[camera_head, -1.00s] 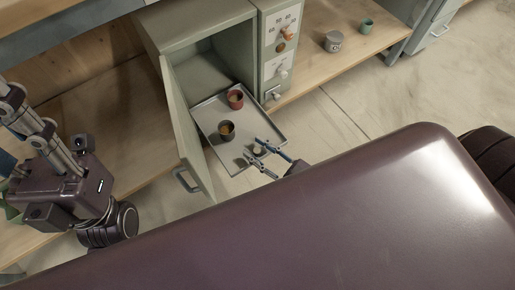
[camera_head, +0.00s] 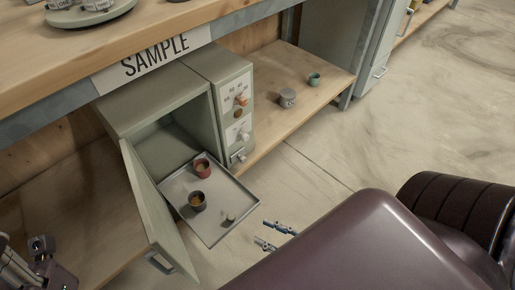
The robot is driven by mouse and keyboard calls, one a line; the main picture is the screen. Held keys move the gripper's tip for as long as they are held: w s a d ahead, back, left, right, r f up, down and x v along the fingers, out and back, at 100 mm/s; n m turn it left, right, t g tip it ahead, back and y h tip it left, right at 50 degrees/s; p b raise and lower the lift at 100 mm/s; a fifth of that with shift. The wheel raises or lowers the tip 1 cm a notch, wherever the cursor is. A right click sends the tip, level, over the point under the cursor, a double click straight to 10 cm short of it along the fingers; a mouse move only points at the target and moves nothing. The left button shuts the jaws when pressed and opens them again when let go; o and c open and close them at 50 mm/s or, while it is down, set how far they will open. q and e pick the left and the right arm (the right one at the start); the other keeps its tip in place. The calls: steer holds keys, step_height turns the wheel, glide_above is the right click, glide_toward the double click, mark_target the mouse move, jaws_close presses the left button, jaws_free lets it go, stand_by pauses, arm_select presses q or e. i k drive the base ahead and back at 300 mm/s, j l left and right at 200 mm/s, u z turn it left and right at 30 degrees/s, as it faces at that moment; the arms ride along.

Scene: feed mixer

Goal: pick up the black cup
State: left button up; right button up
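The black cup (camera_head: 197,202) stands upright on a grey tray (camera_head: 216,231) that sticks out of the open sample cabinet; something brownish shows inside it. A red cup (camera_head: 202,169) stands behind it on the same tray.
The cabinet's open door (camera_head: 160,221) stands along the tray's left side. A control panel (camera_head: 238,116) with knobs is to the right of the opening. A grey tin (camera_head: 287,98) and a green cup (camera_head: 314,79) stand on the shelf. The floor at right is bare.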

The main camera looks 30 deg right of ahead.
mark_target(197, 198)
steer(key=k+l, duration=1.1)
steer(key=k, duration=0.2)
